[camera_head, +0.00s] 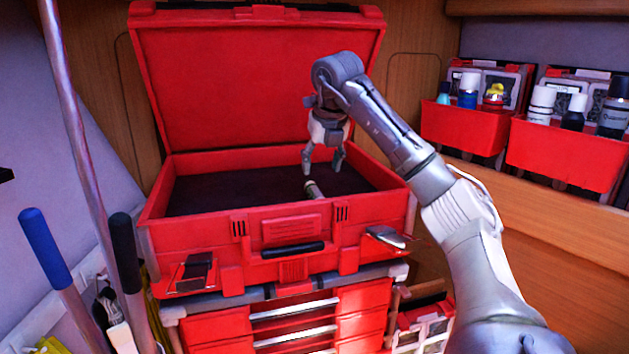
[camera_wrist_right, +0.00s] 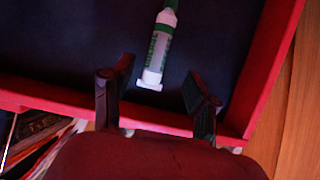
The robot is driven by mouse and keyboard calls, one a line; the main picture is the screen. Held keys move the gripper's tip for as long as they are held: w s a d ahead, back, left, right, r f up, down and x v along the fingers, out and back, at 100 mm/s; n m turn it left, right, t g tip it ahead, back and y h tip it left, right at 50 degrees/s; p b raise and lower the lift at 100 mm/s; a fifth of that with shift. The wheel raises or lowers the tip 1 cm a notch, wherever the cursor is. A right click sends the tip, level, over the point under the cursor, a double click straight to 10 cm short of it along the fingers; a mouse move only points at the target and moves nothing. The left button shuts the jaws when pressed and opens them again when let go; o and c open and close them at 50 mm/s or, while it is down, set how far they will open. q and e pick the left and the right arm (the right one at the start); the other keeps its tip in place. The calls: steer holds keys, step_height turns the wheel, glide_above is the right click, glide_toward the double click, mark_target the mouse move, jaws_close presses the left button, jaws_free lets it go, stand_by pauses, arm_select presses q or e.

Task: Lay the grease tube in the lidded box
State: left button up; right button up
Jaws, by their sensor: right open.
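The lidded box (camera_head: 160,202) is red with a dark floor, and its lid (camera_head: 255,85) stands open at the back. The grease tube (camera_head: 313,189) lies inside on the dark floor, near the front wall and right of the middle. In the right wrist view the tube (camera_wrist_right: 158,48) is white and green and lies on the floor just beyond the fingertips. My right gripper (camera_head: 323,168) is over the box, pointing down. It is open, with nothing between its fingers (camera_wrist_right: 158,85), and apart from the tube. My left gripper is not in view.
The box stands on a red drawer unit (camera_head: 300,320). Red bins (camera_head: 465,128) with bottles and small goods hang on the right wall. Upright poles with blue (camera_head: 45,240) and black (camera_head: 124,250) grips stand at the left. The box floor left of the tube is clear.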

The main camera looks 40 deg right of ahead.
steer(key=shift+v, duration=1.65)
